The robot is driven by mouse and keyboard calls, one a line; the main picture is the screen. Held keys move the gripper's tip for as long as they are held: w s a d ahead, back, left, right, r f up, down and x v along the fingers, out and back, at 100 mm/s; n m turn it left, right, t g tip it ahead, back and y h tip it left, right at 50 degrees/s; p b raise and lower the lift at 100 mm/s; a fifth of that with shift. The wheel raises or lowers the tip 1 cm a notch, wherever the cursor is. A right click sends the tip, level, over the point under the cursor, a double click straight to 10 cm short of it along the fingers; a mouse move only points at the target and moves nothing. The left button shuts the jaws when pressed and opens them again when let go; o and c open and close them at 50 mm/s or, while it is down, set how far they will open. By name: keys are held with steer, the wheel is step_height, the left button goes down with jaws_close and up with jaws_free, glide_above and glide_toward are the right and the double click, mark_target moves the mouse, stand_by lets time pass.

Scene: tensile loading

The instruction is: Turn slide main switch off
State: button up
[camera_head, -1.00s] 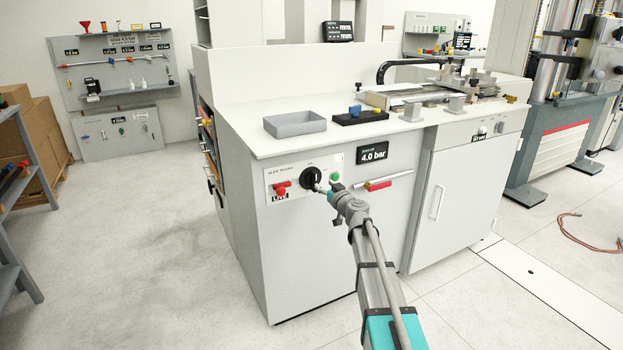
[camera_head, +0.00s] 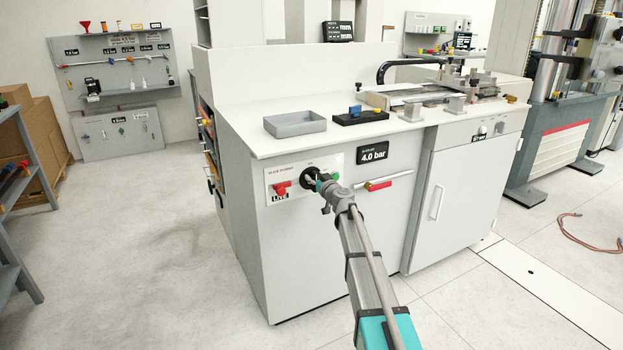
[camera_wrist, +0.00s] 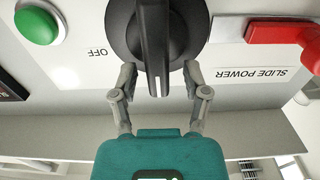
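The slide main switch (camera_wrist: 153,45) is a black rotary knob on a white panel (camera_head: 285,172) marked SLIDE POWER. In the head view my arm partly covers the switch (camera_head: 309,178). In the wrist view, which is upside down, its raised handle lies along the picture's vertical and the OFF label is to its left. My gripper (camera_wrist: 158,76) is open, with one finger on each side of the handle's lower end. A gap shows between each finger and the handle. In the head view my gripper (camera_head: 318,181) is right at the knob.
On the same panel are a red lever (camera_wrist: 282,31) and a green button (camera_wrist: 37,26). A LIVE label (camera_head: 279,197) is below the red lever. A red-handled valve on a pipe (camera_head: 379,185) and a 4.0 bar display (camera_head: 374,152) are to the right. The grey tray (camera_head: 295,123) sits above.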

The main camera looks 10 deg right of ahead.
jaws_close()
steer(key=shift+a, duration=0.3)
steer(key=shift+d, duration=0.15)
